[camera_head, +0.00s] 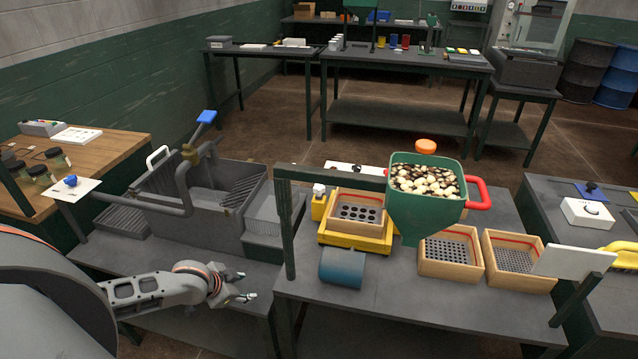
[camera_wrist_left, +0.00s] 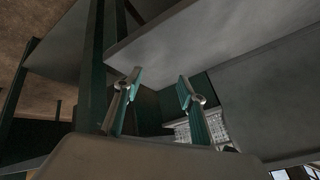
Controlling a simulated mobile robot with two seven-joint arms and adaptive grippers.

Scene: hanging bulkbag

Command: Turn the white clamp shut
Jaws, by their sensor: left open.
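I cannot make out a white clamp for certain in either view. A white handle (camera_head: 158,157) stands at the left back of the grey sink. A small white knob (camera_head: 318,189) tops a yellow unit on the middle bench. My left gripper (camera_head: 243,286) is open and empty, low in front of the sink and left of the middle bench's front part. In the left wrist view its two fingers (camera_wrist_left: 160,82) are spread with nothing between them, among grey slabs and dark green legs. My right gripper is in neither view.
The grey sink (camera_head: 190,228) with its pipes stands behind my left gripper. The middle bench (camera_head: 420,303) carries a blue cylinder (camera_head: 342,267), a green hopper (camera_head: 425,210) and wooden sieve boxes (camera_head: 447,270). A green post (camera_head: 286,228) rises at its left. Open brown floor (camera_head: 270,128) lies beyond.

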